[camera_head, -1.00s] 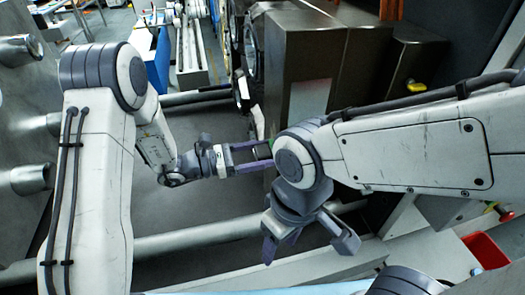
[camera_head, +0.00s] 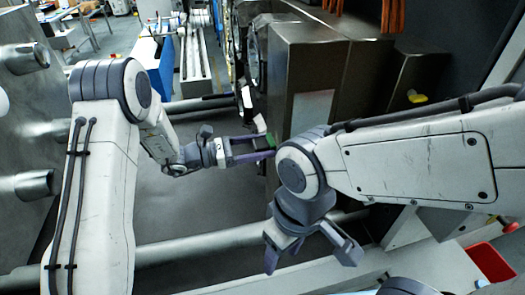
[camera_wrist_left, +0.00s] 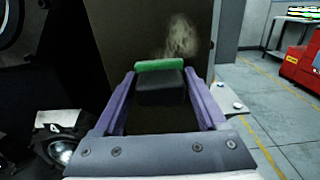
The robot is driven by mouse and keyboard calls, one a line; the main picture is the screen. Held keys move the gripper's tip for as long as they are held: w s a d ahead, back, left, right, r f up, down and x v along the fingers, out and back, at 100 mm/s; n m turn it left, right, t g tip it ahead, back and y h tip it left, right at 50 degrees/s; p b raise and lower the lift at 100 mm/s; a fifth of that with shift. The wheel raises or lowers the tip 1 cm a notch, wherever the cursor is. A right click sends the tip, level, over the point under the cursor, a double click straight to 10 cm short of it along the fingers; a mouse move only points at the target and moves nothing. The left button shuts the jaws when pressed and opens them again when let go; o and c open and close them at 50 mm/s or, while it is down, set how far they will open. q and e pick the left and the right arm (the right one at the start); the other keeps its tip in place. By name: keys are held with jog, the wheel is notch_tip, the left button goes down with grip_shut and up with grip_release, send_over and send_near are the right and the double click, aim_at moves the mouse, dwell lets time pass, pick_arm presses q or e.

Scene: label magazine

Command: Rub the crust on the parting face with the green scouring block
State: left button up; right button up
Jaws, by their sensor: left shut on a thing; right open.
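The scouring block has a green pad (camera_wrist_left: 160,65) on a dark body (camera_wrist_left: 160,88), held between the purple fingers of my left gripper (camera_wrist_left: 161,104). In the head view my left gripper (camera_head: 272,148) is shut on it, and a bit of the green block (camera_head: 270,139) shows at the fingertips. The pale, tan crust (camera_wrist_left: 180,38) is a patch on the dark brown parting face (camera_wrist_left: 140,35), just above and beyond the block in the wrist view. I cannot tell whether the pad touches the face. My right gripper (camera_head: 312,257) is open and empty, lower in the head view.
My right forearm crosses in front of the dark metal machine block (camera_head: 310,75). Metal tie bars (camera_head: 200,243) run below the left gripper. A steel plate with round studs (camera_head: 33,185) stands at the left. A red bin (camera_head: 488,262) is at lower right.

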aim_at(272, 130)
pick_arm(q)
jog(key=shift+w+a, duration=0.25)
jog(key=shift+w, duration=0.95)
jog(key=shift+s+r+p, duration=0.1)
jog(key=shift+r+p, duration=0.4)
jog(key=shift+r, duration=0.35)
jog(key=shift+s+d+f, duration=0.1)
jog(key=shift+s+d, duration=0.1)
jog(key=shift+s, duration=0.65)
jog(key=shift+s+d, duration=0.2)
jog(key=shift+s, duration=0.65)
jog(key=shift+s+d, duration=0.2)
jog(key=shift+s, duration=0.8)
jog(key=shift+s+d, duration=0.15)
jog(key=shift+s, duration=0.85)
jog(key=shift+r+p, duration=0.55)
jog(key=shift+r, duration=0.3)
jog(key=shift+w+a, duration=0.25)
jog(key=shift+w, duration=1)
jog(key=shift+w+a, duration=0.3)
jog(key=shift+w, duration=0.9)
jog(key=shift+w+a, duration=0.25)
jog(key=shift+w, duration=1)
jog(key=s+a, duration=0.1)
jog(key=a, duration=0.5)
